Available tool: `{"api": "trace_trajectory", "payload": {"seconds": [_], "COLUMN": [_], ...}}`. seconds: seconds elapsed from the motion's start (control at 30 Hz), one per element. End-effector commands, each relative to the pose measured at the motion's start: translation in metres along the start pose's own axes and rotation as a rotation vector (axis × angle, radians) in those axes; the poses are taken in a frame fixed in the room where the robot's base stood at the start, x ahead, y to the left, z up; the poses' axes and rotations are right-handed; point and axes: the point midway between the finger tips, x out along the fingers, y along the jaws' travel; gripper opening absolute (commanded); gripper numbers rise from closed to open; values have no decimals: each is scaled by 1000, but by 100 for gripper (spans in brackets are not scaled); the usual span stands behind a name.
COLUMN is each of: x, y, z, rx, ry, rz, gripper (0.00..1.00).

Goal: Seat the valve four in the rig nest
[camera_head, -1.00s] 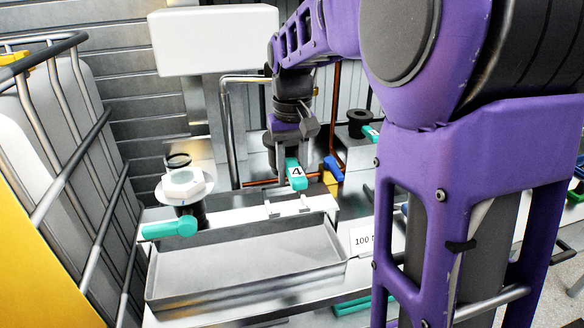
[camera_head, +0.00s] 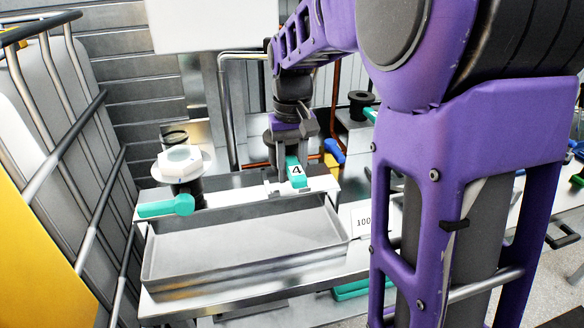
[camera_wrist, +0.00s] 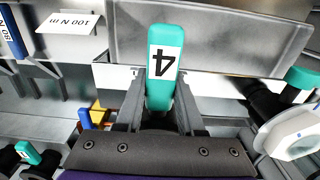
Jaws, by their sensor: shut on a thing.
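Valve four has a teal handle (camera_head: 296,172) with a white label reading 4. It also shows in the wrist view (camera_wrist: 163,40), label upside down. My gripper (camera_head: 291,160) is shut on it, one dark finger on each side, and the wrist view shows both fingers (camera_wrist: 159,95). The handle's free end points toward the tray. A metal bracket, seemingly the rig nest (camera_head: 270,190), is on the ledge behind the tray, right at the handle. The valve's body is mostly hidden by my gripper, so I cannot tell whether it touches or sits in the nest.
A grey tray (camera_head: 240,272) lies in front of the ledge. To the left stands a black fitting with a white hexagonal top (camera_head: 181,163) and teal lever (camera_head: 166,206). A blue-handled valve (camera_head: 335,151) and a black spool (camera_head: 361,104) are behind right. A caged tank (camera_head: 75,110) borders the left.

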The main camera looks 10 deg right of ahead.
Motion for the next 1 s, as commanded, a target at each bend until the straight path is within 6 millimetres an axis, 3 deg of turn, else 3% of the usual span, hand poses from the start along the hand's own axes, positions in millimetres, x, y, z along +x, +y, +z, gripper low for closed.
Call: {"api": "trace_trajectory", "payload": {"seconds": [1.0], "x": [9], "y": [0], "z": [0], "rx": [0], "ry": [2], "rz": [0], "gripper": [0]}}
